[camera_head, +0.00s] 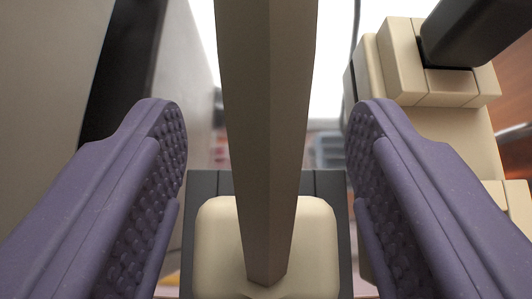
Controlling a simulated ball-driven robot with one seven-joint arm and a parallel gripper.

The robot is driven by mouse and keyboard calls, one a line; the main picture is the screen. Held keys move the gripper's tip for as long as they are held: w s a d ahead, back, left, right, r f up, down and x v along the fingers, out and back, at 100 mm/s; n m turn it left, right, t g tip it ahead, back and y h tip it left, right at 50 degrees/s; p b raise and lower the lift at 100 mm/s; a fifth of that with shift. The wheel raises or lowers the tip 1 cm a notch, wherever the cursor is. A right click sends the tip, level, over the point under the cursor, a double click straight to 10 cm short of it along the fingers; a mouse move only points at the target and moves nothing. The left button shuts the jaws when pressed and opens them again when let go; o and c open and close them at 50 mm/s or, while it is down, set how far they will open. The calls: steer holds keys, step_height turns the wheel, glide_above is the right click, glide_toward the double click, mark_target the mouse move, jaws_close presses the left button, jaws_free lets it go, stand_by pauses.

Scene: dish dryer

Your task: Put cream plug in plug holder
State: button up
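My gripper (267,190) has two purple fingers with studded inner pads, one at each side of the view. They stand wide apart, with clear gaps inside both, so it is open. A cream block with rounded corners (217,240) shows low in the middle, between and beyond the fingertips. It may be the cream plug, but I cannot tell for sure. A dark grey block (205,183) stands right behind it; I cannot tell if this is the plug holder. A long tapered taupe bar (267,120) runs down from the top edge and covers the cream block's middle.
A cream blocky fixture (440,110) with a dark grey arm-like part (478,30) stands at the right, behind the right finger. A grey-beige panel (50,60) with a dark edge fills the left. The background is bright and blurred, with an orange-brown surface (512,70) far right.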

stand_by(0.3)
steer(key=shift+r, duration=0.2)
steer(key=p+v, duration=0.1)
steer(key=v, duration=1.1)
steer(key=shift+p, duration=0.35)
steer(key=s+d+r+t, duration=0.1)
steer(key=s+d+r, duration=0.2)
steer(key=s+r, duration=0.95)
steer(key=s+d+r+t, duration=0.2)
steer(key=s+r, duration=0.3)
steer(key=r, duration=1.5)
steer(key=s+d+r+t, duration=0.1)
steer(key=s+d+r, duration=0.2)
steer(key=s+r, duration=0.9)
steer(key=w+f+b, duration=0.4)
steer(key=b, duration=0.4)
steer(key=shift+f+b, duration=0.2)
steer(key=shift+b, duration=0.15)
